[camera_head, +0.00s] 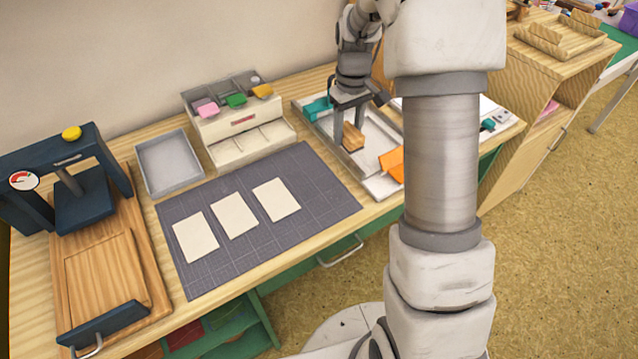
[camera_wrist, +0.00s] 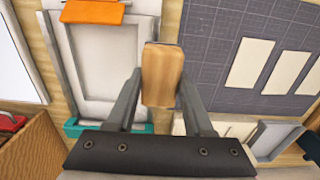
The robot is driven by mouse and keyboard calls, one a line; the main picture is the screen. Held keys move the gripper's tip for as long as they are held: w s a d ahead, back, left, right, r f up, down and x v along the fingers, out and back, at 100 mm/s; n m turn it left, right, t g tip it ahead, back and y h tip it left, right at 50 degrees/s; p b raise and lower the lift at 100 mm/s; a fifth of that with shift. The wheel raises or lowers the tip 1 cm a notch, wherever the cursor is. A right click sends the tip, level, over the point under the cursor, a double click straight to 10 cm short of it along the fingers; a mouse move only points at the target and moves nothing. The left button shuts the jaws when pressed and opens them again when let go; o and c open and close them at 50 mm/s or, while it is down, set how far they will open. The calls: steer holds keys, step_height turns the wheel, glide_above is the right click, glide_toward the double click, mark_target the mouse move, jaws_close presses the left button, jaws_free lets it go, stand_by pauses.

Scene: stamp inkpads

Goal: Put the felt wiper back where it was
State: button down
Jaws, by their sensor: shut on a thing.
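The felt wiper is a wooden block (camera_head: 354,136) with a dark underside, clamped upright between the two fingers of my gripper (camera_head: 349,127). In the wrist view the wooden block (camera_wrist: 162,75) fills the space between the fingertips of my gripper (camera_wrist: 160,90). In the head view it appears over the pale metal tray (camera_head: 302,104). In the wrist view it lies across that tray's right edge. I cannot tell its height above the surface.
A teal piece (camera_head: 317,108) and an orange piece (camera_head: 391,165) lie at opposite ends of the tray. A dark cutting mat (camera_head: 325,190) with three blank cards, an inkpad rack (camera_head: 240,135), an empty grey tray (camera_head: 168,162) and a blue press (camera_head: 85,200) stand to the left.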

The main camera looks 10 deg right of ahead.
steer(key=b, duration=0.2)
glide_above(321, 188)
step_height(321, 188, down, 5)
steer(key=shift+f, duration=0.15)
steer(key=shift+f+b, duration=0.35)
steer(key=shift+f, duration=1.6)
steer(key=shift+f, duration=0.1)
steer(key=shift+c, duration=1.4)
jaws_free()
